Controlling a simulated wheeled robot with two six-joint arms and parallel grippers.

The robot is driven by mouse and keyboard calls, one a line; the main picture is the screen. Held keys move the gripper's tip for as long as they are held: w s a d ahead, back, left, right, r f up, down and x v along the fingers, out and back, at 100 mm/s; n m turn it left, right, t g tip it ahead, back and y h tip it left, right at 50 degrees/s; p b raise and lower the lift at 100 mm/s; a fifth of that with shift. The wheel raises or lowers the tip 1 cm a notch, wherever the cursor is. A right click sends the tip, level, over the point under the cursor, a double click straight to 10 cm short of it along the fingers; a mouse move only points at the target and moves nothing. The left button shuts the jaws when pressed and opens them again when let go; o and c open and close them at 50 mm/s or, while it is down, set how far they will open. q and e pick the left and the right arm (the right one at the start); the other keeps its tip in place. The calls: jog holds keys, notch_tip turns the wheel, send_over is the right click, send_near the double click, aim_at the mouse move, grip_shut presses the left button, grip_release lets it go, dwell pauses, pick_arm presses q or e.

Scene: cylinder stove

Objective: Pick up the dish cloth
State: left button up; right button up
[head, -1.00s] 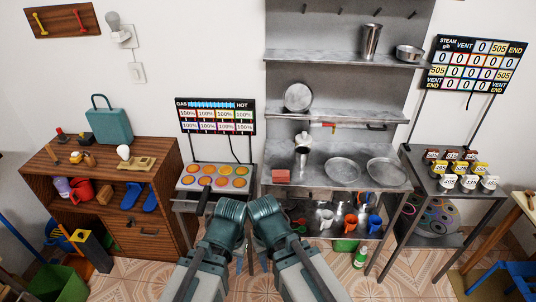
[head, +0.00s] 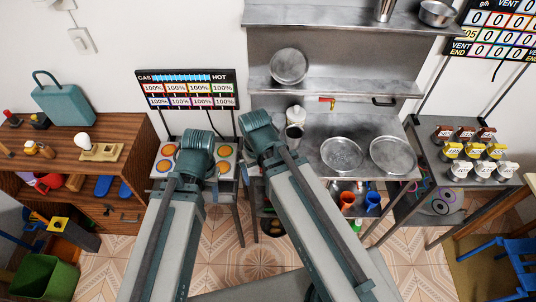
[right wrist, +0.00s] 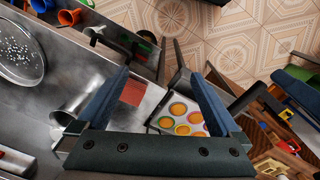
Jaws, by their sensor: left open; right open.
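The dish cloth appears as a flat red-brown square (right wrist: 133,92) on the metal counter near its edge in the right wrist view. In the head view my right arm hides it. My right gripper (right wrist: 158,74) is open and empty, its two blue fingers pointing down toward the counter. The cloth lies between the fingers in that picture, closer to the left finger, and apart from them. In the head view my right gripper (head: 256,130) is over the left end of the counter. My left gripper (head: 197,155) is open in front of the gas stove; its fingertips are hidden.
The gas stove (head: 168,151) with round burners stands left of the metal counter (head: 318,185). A metal cup (head: 293,138) and two round plates (head: 342,154) stand on the counter. A wooden cabinet (head: 130,135) is at left, and a rack with canisters (head: 470,150) at right.

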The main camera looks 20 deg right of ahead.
pick_arm(q)
notch_tip(320, 180, up, 4)
jog(key=p, duration=0.3)
pick_arm(e)
jog(key=w+d+r+m, duration=0.25)
jog(key=w+m, duration=0.35)
jog(key=m, duration=0.5)
jog(key=w+d+r+m, duration=0.2)
jog(key=w+d+m, duration=0.3)
jog(key=m, duration=0.6)
jog(key=shift+y, duration=0.3)
jog(key=f+b, duration=0.3)
jog(key=a+f+b, duration=0.1)
jog(key=f+b, duration=0.5)
jog(key=shift+w+a+f, duration=0.15)
jog(key=shift+w+a, duration=0.1)
jog(key=f+b, duration=0.5)
jog(key=shift+s+a+f, duration=0.1)
jog(key=shift+s+a, duration=0.05)
jog(key=shift+s, duration=0.1)
pick_arm(q)
notch_tip(320, 180, down, 14)
jog(key=shift+s+r, duration=0.1)
jog(key=shift+r, duration=0.05)
pick_arm(e)
jog(key=c, duration=1.3)
jog(key=shift+r, duration=0.2)
